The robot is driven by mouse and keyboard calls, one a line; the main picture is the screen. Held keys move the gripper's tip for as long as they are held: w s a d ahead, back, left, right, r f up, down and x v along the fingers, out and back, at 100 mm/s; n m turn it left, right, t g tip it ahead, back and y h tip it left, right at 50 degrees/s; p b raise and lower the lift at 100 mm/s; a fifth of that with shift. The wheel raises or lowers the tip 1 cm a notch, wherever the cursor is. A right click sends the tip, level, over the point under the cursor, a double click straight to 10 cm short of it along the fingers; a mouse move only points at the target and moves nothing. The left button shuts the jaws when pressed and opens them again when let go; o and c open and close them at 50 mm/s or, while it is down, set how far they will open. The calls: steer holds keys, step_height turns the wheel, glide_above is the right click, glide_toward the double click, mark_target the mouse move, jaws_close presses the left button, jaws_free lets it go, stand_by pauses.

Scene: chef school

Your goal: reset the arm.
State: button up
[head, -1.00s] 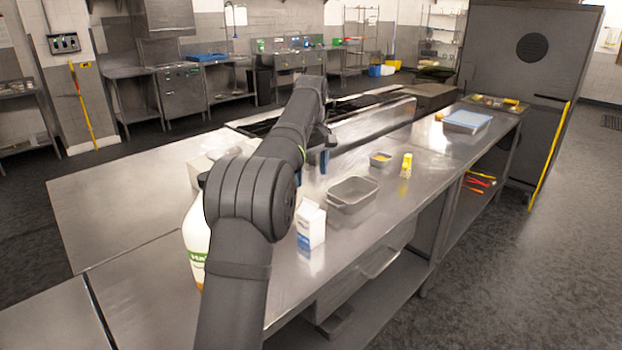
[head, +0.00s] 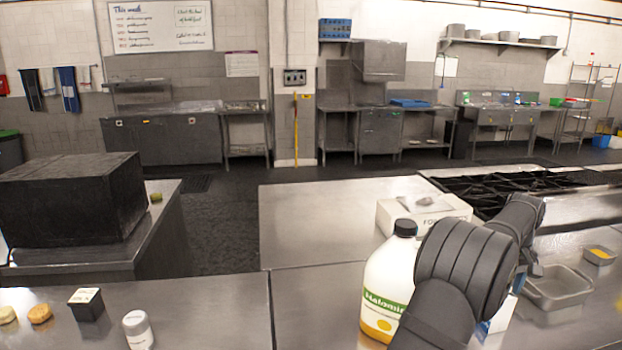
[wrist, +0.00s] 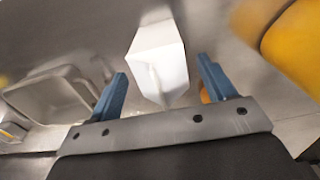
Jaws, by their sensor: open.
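My gripper (wrist: 164,85) shows in the wrist view with its two blue fingers apart and nothing between them. Beyond the fingers stands a white carton (wrist: 160,55) on the steel counter. The large white jug with a black cap and a green label (head: 385,275) stands just left of my arm.
A grey metal pan (head: 560,288) and a small tray with yellow contents (head: 600,255) lie right of my arm. A white box (head: 425,212) and the stove (head: 510,185) are behind it. A black box (head: 70,200), a small jar (head: 138,330) and buns (head: 40,314) are at left.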

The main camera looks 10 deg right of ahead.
steer(key=shift+r, duration=1.7)
steer(key=shift+f, duration=0.15)
